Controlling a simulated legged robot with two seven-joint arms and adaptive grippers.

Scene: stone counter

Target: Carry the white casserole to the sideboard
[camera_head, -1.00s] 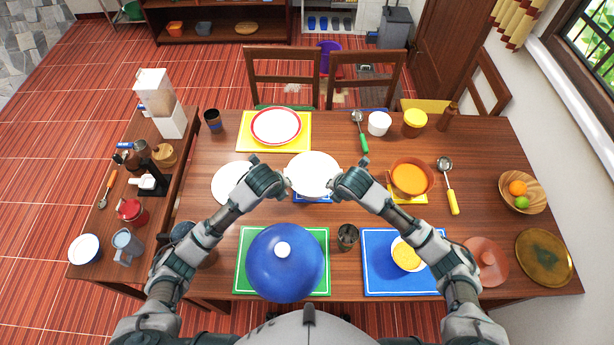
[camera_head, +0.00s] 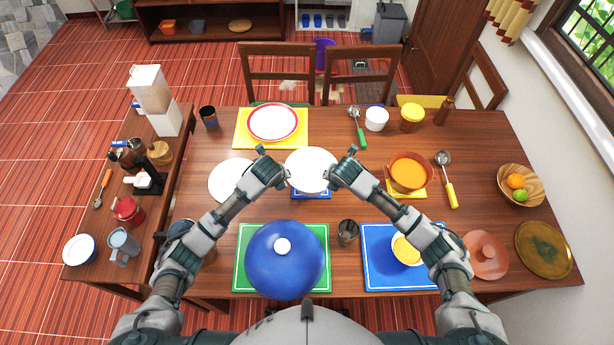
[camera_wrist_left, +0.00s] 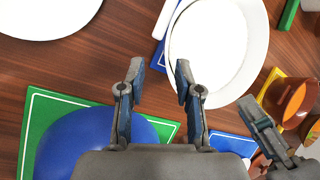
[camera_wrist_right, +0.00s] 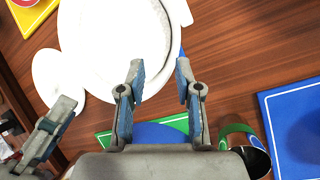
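The white casserole (camera_head: 311,166) stands on a small blue mat (camera_head: 312,194) in the middle of the table. It also shows in the left wrist view (camera_wrist_left: 222,48) and the right wrist view (camera_wrist_right: 108,38). My left gripper (camera_head: 274,162) is at its left side, fingers apart, with nothing seen between them in the left wrist view (camera_wrist_left: 160,70). My right gripper (camera_head: 341,161) is at its right side, also with fingers apart and empty in the right wrist view (camera_wrist_right: 160,70). The wooden sideboard (camera_head: 105,243) is at the left, with several items on it.
A white plate (camera_head: 228,180) lies just left of the casserole, and an orange pot (camera_head: 409,172) stands to its right. A large blue dome (camera_head: 285,260) and a dark cup (camera_head: 347,232) are nearer me. A blender-like appliance (camera_head: 155,92) stands on the sideboard's far end.

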